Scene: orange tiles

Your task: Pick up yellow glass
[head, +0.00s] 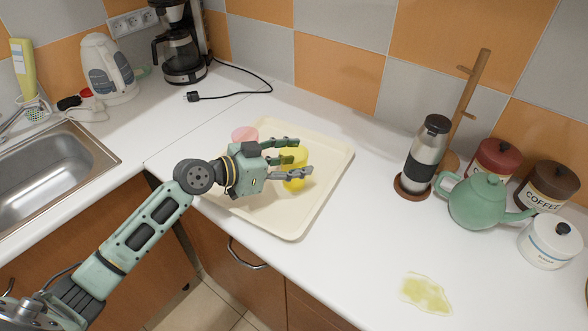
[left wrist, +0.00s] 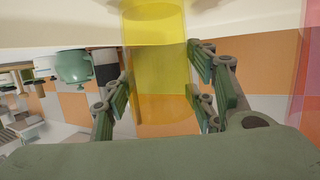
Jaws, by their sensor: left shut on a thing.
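The yellow glass (head: 294,182) is over the cream tray (head: 318,203), partly hidden by my left gripper's fingers in the head view. It is see-through yellow and fills the middle of the left wrist view (left wrist: 155,60), between the fingers. My left gripper (head: 296,166) is shut on the yellow glass. In the left wrist view its fingers (left wrist: 160,95) stand on both sides of the glass. I cannot tell whether the glass's base touches the tray. My right gripper is not in view.
A pink glass (head: 245,133) is on the tray behind my left gripper. A green teapot (head: 484,200), canisters (head: 552,242) and a steel bottle (head: 426,156) stand at the right. A yellowish spill (head: 426,293) lies on the front counter. A sink (head: 45,172) is at the left.

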